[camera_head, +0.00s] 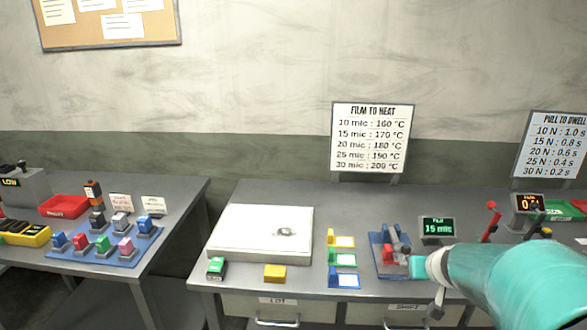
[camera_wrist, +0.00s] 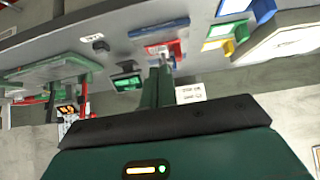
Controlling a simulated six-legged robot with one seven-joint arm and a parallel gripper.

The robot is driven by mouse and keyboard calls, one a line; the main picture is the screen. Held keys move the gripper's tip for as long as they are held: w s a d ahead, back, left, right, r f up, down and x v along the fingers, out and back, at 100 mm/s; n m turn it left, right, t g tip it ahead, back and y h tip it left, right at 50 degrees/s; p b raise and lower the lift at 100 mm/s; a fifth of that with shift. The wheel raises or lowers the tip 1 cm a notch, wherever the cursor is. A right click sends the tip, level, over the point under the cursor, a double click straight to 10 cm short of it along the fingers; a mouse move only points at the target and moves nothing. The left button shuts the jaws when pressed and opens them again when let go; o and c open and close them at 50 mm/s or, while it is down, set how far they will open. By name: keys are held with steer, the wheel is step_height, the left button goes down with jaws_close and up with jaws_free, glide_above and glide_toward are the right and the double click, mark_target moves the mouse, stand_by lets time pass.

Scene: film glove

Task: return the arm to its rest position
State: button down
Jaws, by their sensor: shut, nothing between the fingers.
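My arm (camera_head: 515,280), in a teal sleeve, reaches in from the right in the head view, over the right part of the bench. Its end is beside the blue tray with red and grey parts (camera_head: 392,250). In the wrist view my gripper (camera_wrist: 163,72) is shut, with nothing held. Its fingers point toward the bench, near the blue and red fixture (camera_wrist: 165,48). I cannot tell whether they touch anything.
A white plate (camera_head: 240,235) lies on the bench, left of colored card holders (camera_head: 342,258). The display reading 15 mic (camera_head: 438,227) and a red lever (camera_head: 491,222) stand near my arm. A second table (camera_head: 185,195) is at left, beyond a gap.

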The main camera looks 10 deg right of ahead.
steer(key=s+a+r+n+y, duration=0.1)
steer(key=s+a+r+y, duration=0.15)
steer(key=a, duration=0.55)
steer(key=s+a+r+n+y, duration=0.1)
steer(key=s+a+r, duration=0.15)
steer(key=a, duration=0.55)
steer(key=s+a+g, duration=0.1)
steer(key=s+a, duration=0.2)
steer(key=s, duration=0.3)
steer(key=s+a+r+g+h, duration=0.1)
steer(key=s+a+g, duration=0.1)
steer(key=s+a, duration=0.2)
steer(key=shift+s+a+r+n, duration=0.3)
steer(key=shift+s+n, duration=0.1)
steer(key=shift+s, duration=0.85)
